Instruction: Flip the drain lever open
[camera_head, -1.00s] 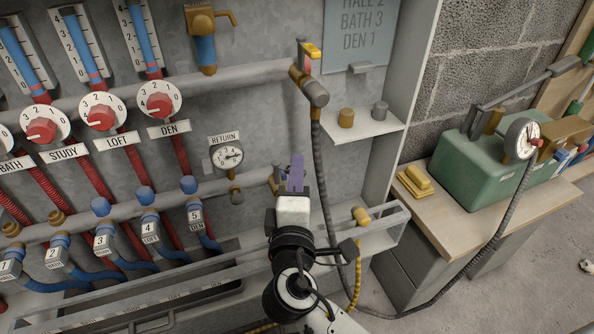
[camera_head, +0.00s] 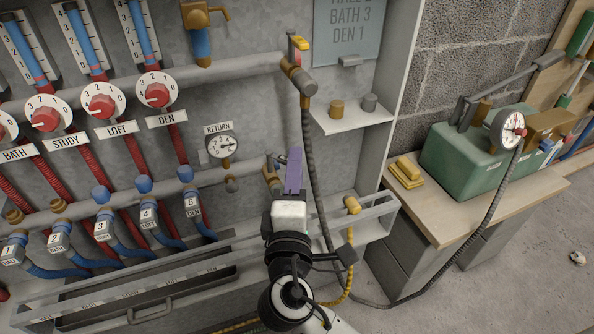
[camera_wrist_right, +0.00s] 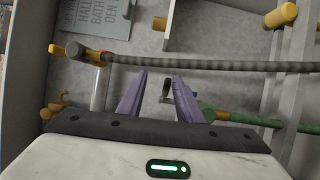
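A brass valve (camera_head: 268,177) sits at the right end of the lower grey pipe, beside the RETURN gauge (camera_head: 221,146). A small grey lever (camera_head: 270,161) appears to stand on it, partly hidden near my fingers. My right gripper (camera_head: 294,158) is just right of this valve, its purple fingers overlapping in the head view. In the right wrist view the fingers of my gripper (camera_wrist_right: 158,78) are spread apart, with a small grey lever-like part (camera_wrist_right: 167,89) between and beyond them. Nothing is visibly gripped, and I cannot tell whether a finger touches the lever. My left gripper is not in view.
A grey hose (camera_head: 307,150) hangs close to my right fingers from an upper valve with a yellow lever (camera_head: 300,43). A small shelf (camera_head: 352,120) holds two plugs. A metal trough (camera_head: 372,220) runs below. A green pump box (camera_head: 460,158) stands on the bench at right.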

